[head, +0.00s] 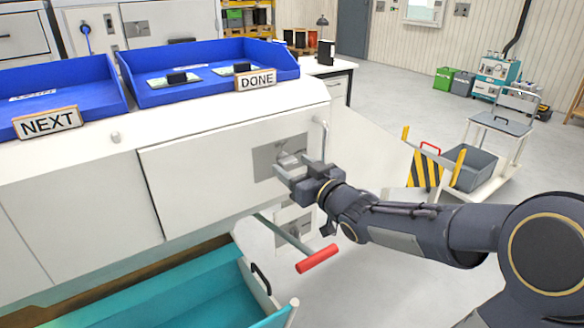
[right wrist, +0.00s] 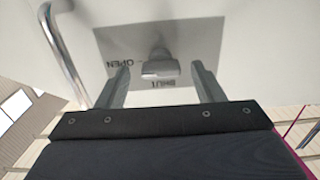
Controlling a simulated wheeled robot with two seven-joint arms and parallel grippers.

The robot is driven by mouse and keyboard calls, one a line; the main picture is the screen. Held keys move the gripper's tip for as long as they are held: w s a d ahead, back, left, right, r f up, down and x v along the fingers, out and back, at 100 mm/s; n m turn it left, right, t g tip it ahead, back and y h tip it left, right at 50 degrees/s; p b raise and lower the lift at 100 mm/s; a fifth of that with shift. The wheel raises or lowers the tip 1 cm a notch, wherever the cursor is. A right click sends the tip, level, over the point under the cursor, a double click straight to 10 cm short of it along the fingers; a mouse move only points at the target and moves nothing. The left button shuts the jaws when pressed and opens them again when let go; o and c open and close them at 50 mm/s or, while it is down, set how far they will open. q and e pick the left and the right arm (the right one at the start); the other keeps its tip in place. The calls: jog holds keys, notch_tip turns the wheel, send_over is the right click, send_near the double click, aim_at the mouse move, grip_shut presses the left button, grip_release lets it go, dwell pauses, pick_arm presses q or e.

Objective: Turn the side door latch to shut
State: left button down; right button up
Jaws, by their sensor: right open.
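The side door (head: 205,175) is a pale panel below the white counter, and it looks closed flush. Its grey latch plate (head: 263,160) is near the right end, partly hidden by my right gripper (head: 288,168). In the right wrist view the plate (right wrist: 113,42) reads OPEN and SHUT upside down. The grey latch handle (right wrist: 160,69) stands out between the two open fingers, just above the word SHUT in the picture. The fingers flank it with a gap on each side, and I see no contact. My left gripper is in neither view.
A metal bar handle (head: 323,140) stands just right of the plate. Below are a red-gripped lever (head: 317,259) and an open teal drawer (head: 165,300). Blue trays marked NEXT (head: 48,122) and DONE (head: 256,80) sit on top. A cart (head: 480,168) stands at the right.

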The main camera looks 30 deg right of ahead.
jog(key=shift+w+a, duration=0.1)
jog(key=shift+w, duration=0.65)
jog(key=c, duration=1)
jog(key=shift+o, duration=0.2)
